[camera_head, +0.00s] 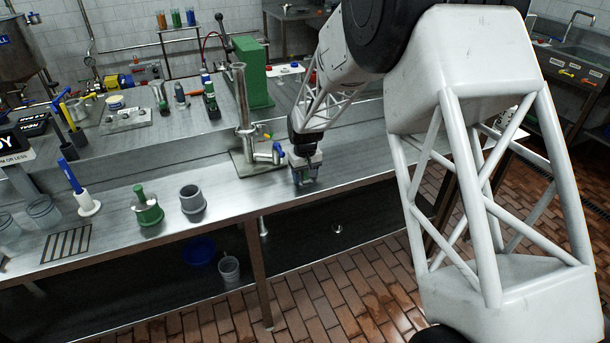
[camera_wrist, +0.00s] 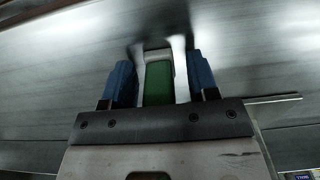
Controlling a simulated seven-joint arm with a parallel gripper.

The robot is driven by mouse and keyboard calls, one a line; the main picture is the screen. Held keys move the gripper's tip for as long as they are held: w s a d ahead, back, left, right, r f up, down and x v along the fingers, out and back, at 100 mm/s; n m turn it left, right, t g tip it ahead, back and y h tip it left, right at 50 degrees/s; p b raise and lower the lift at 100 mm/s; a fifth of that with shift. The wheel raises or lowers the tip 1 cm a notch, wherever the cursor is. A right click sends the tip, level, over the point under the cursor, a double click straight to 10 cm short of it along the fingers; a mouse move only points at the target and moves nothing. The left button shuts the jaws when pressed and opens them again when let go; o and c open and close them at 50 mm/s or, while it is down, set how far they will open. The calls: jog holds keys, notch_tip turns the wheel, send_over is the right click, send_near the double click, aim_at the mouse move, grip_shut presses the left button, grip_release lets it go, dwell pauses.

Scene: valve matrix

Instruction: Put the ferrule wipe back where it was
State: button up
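My gripper (camera_head: 305,180) is low over the front of the steel bench, just right of the pipe stand. In the wrist view, its two blue fingers (camera_wrist: 160,65) point at the bench and stand well apart. A green block with a pale end (camera_wrist: 158,82) lies between them, with bright white strips along both its sides. I cannot tell whether the strips are part of the block or bench showing through gaps, or whether the fingers press on it. The block may be the ferrule wipe; I cannot make sure. In the head view it is mostly hidden by the fingers.
A pipe stand (camera_head: 243,125) with a blue-handled valve is close to my gripper's left. Farther left stand a grey cup (camera_head: 192,199), a green fitting (camera_head: 147,207) and a blue-handled brush (camera_head: 76,185). A slotted grate (camera_head: 66,244) lies at the left front.

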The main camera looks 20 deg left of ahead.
jog(key=shift+r, duration=0.1)
notch_tip(320, 180, up, 12)
jog(key=shift+r, duration=0.1)
dwell(0.8)
dwell(0.6)
jog(key=shift+d, duration=0.1)
